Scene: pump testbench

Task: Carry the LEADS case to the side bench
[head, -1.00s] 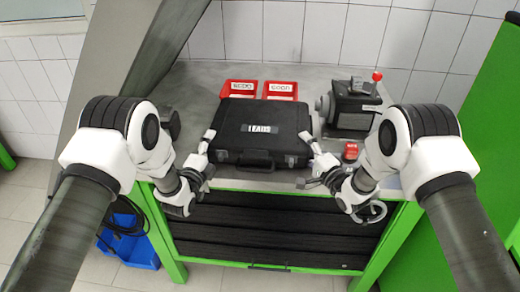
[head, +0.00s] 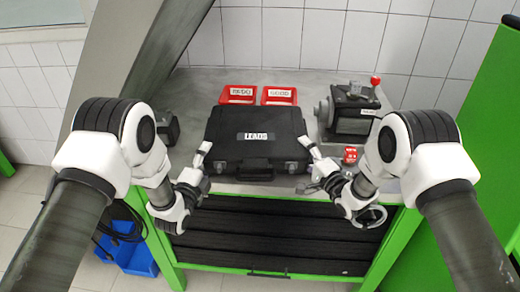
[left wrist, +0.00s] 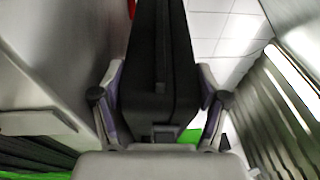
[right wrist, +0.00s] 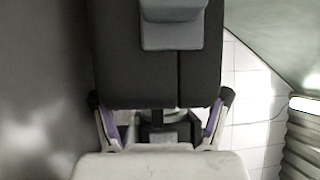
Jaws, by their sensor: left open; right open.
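The black LEADS case (head: 256,136) lies flat on the grey bench, its white label up and its handle facing me, in the head view. My left gripper (head: 206,148) is at its left end, with fingers open. In the left wrist view the case (left wrist: 160,75) stands between the spread fingers. My right gripper (head: 306,141) is at its right end, also open. In the right wrist view the dark case (right wrist: 135,60) reaches in between the fingertips. I cannot tell whether any finger touches it. The side bench cannot be made out.
Two red labelled bins (head: 279,95) stand behind the case. A dark pump unit (head: 352,112) with a red knob is on the right of the bench, with a small red item (head: 350,155) before it. A blue crate (head: 138,258) is on the floor at left.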

